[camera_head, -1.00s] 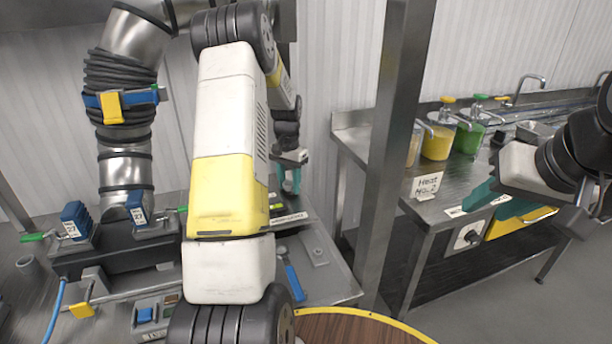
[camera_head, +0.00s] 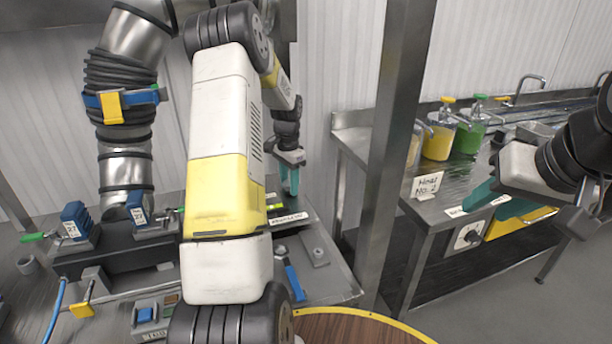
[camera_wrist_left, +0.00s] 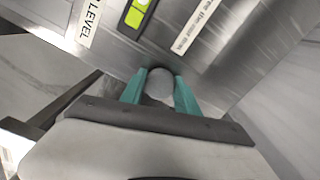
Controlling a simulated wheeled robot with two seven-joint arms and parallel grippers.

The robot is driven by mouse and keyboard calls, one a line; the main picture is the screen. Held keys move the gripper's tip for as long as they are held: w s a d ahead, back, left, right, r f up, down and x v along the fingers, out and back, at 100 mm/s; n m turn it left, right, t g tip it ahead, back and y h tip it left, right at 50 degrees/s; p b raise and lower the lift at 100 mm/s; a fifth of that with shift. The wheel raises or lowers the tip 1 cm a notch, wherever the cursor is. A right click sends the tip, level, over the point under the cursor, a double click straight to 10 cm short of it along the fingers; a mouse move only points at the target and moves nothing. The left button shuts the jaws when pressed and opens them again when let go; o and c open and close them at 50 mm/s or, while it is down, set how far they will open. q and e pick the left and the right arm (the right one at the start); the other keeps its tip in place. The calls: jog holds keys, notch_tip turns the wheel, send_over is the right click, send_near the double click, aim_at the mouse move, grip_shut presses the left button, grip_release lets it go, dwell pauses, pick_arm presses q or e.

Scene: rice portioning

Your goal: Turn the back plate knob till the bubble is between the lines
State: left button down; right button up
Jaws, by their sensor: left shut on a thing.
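My left gripper (camera_head: 290,182) is at the back edge of the steel plate (camera_head: 330,277). In the left wrist view its teal fingers (camera_wrist_left: 160,88) are shut on a round grey knob (camera_wrist_left: 160,84), one on each side. The green level vial (camera_wrist_left: 133,18) sits just beyond the knob and is cut off by the picture's top edge. I cannot tell where the bubble lies against the lines. In the head view the knob is hidden by the gripper. My right gripper (camera_head: 482,212) is open and empty by the right-hand bench.
A blue-handled tool (camera_head: 292,280) lies on the plate. A black unit with blue blocks (camera_head: 75,220) stands left. My left arm covers the middle of the bench. A steel post (camera_head: 392,150) separates it from the right bench, with sauce dispensers (camera_head: 440,140).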

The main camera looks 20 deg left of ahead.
pick_arm(q)
jog(key=shift+r, duration=0.1)
jog(key=c, duration=0.9)
grip_release()
jog(key=shift+r, duration=3.85)
